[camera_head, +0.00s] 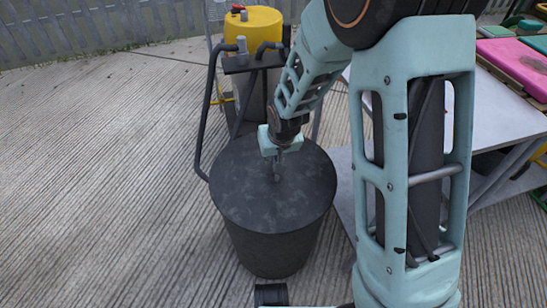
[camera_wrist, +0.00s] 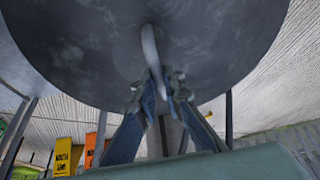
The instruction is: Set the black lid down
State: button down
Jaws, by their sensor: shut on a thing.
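The black lid (camera_head: 245,195) is a round, dark, scuffed disc with an upright handle at its middle. It is over the mouth of a dark tapered bin (camera_head: 268,250) and looks level in the head view; I cannot tell whether it rests on the rim or hangs just above it. My gripper (camera_head: 277,165) points down at the lid's middle. In the wrist view the lid (camera_wrist: 220,40) fills the top, and my gripper (camera_wrist: 163,92) is shut on its pale, smooth handle (camera_wrist: 150,50). The inside of the bin is hidden.
A trolley with a black tube frame (camera_head: 210,100) and a yellow drum (camera_head: 255,30) stands just behind the bin. A grey table (camera_head: 500,110) with a pink-lidded box (camera_head: 520,65) is at the right. The paved ground (camera_head: 100,180) at the left is clear.

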jog(key=shift+f+b, duration=0.35)
jog(key=shift+f, duration=0.1)
jog(key=c, duration=2)
grip_release()
jog(key=shift+o, duration=0.2)
jog(key=v, duration=1.2)
